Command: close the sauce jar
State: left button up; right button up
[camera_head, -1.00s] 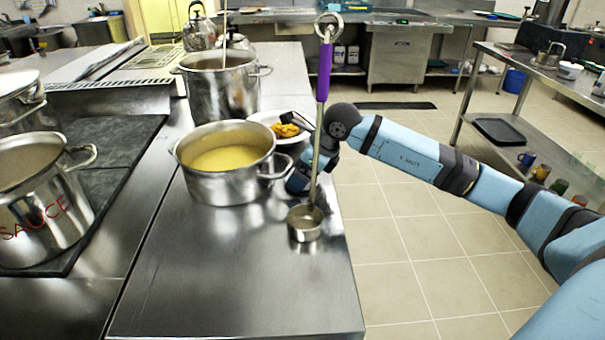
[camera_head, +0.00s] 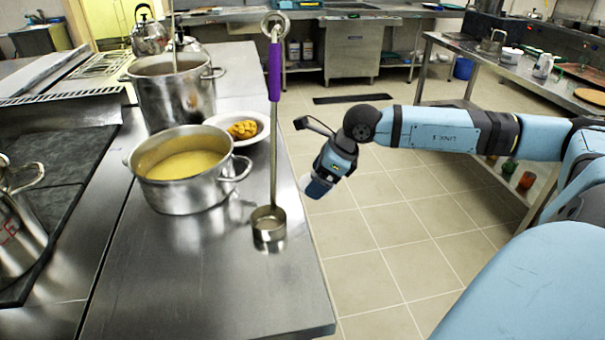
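No jar that I can clearly identify as the sauce jar shows. A steel pot (camera_head: 22,225) is cut off by the left edge, with part of a red marking on its side; its top is mostly out of view. My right gripper (camera_head: 316,188) points down beside the counter's right edge, over the floor, apart from the pots and ladle. Its fingers are too small to tell whether they are open. My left gripper is not in view.
A purple-handled ladle (camera_head: 274,75) stands upright on the steel counter (camera_head: 210,300). Beside it is a pot of yellow soup (camera_head: 185,195), with a plate of food (camera_head: 262,122) behind. A taller pot (camera_head: 165,105) stands further back. The counter front is clear. Small jars (camera_head: 526,180) sit on the right-hand table's lower shelf.

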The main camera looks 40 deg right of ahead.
jog(key=shift+s+d+p, duration=0.2)
jog(key=shift+s+d, duration=0.55)
jog(key=shift+s, duration=0.3)
jog(key=shift+s+d+p, duration=0.2)
jog(key=shift+s+d, duration=0.55)
jog(key=shift+s, duration=0.3)
